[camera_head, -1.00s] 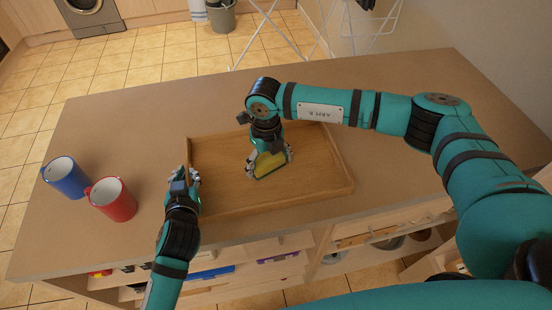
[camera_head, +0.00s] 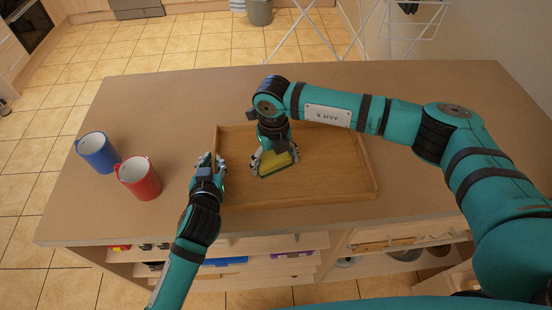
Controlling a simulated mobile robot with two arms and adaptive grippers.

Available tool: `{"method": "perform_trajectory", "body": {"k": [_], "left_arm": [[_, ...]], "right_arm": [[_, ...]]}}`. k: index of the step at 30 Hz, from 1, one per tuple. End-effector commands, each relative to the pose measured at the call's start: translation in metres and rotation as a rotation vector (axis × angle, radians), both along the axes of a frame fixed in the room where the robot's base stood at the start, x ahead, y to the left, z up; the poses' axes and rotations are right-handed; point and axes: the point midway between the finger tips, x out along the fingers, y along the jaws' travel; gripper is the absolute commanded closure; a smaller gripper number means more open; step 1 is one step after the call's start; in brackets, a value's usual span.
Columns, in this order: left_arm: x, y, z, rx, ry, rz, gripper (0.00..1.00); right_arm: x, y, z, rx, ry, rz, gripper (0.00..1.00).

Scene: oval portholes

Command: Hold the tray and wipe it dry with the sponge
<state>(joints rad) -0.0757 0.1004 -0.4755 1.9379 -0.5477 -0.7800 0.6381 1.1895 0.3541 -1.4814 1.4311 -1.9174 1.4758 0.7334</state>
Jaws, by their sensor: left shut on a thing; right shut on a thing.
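The wooden tray (camera_head: 335,185) lies flat on the counter, a shallow rectangle with a low rim. My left gripper (camera_head: 209,166) is shut on the tray's left rim. My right gripper (camera_head: 273,160) points down over the left half of the tray and is shut on the yellow sponge (camera_head: 276,163). The sponge is at the tray floor; whether it presses on it is hard to tell. My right wrist hides part of the tray's far rim. No water is visible on the tray floor.
A blue mug (camera_head: 97,152) and a red mug (camera_head: 139,178) stand left of my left gripper. The counter (camera_head: 440,195) is clear right of the tray. Open shelves with small items are below the front edge. A drying rack (camera_head: 400,30) and a bucket (camera_head: 260,12) stand beyond the counter.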

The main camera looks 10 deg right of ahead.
Motion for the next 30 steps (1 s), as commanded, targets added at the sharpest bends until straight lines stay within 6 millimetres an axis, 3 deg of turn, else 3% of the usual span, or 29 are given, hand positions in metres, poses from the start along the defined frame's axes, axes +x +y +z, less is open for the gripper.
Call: {"method": "perform_trajectory", "body": {"k": [5,30], "left_arm": [[0.0,0.0,0.001,0.0,-0.002,0.0,1.0],[0.0,0.001,0.0,0.002,0.0,0.001,1.0]], "right_arm": [[0.001,-0.004,0.009,-0.001,-0.003,-0.002,0.29],[0.001,-0.042,0.102,-0.001,-0.003,-0.002,0.29]]}}
